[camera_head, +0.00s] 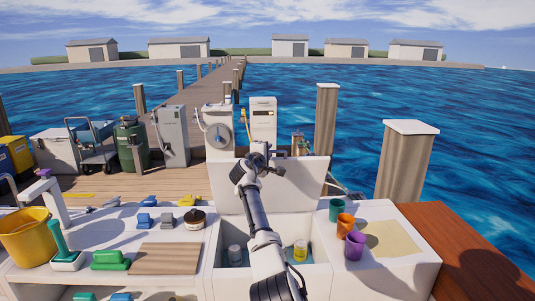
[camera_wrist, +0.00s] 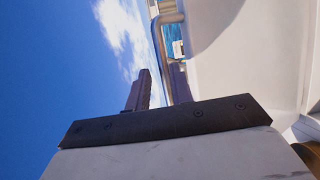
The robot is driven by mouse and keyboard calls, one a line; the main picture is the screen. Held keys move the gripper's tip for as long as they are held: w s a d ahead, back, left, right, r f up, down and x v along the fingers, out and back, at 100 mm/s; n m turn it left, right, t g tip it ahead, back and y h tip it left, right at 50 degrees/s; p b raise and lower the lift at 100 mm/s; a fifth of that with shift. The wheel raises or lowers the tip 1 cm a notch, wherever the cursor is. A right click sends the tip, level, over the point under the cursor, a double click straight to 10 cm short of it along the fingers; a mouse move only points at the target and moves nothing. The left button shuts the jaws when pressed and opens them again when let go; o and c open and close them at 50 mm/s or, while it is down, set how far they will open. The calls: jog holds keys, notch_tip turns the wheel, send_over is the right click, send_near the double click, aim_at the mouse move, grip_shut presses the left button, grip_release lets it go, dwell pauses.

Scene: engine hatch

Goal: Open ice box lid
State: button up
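The ice box lid (camera_head: 292,185) is a white panel standing raised, near upright, at the back of the open ice box (camera_head: 318,284). In the wrist view the pale lid (camera_wrist: 240,60) fills the upper right, with a metal handle (camera_wrist: 165,18) at its edge. My gripper (camera_head: 260,152) is at the lid's upper left edge, with my arm crossing in front of the box. In the wrist view my dark gripper fingers (camera_wrist: 158,88) are beside the handle. Whether they grip it is unclear. A yellow-marked jar (camera_head: 300,250) and a pale container (camera_head: 235,254) are inside the box.
Green, orange (camera_head: 345,224) and purple (camera_head: 355,245) cups stand on the right counter. A wooden board (camera_head: 167,258), a pot (camera_head: 195,218) and a yellow bucket (camera_head: 28,235) are on the left. Dock machines (camera_head: 218,130) and a post (camera_head: 326,125) stand behind the lid.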

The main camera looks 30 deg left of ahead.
jog(key=shift+s+r, duration=0.1)
jog(key=b+v, duration=0.5)
jog(key=v, duration=0.8)
jog(key=shift+s, duration=0.3)
jog(key=shift+d, duration=0.1)
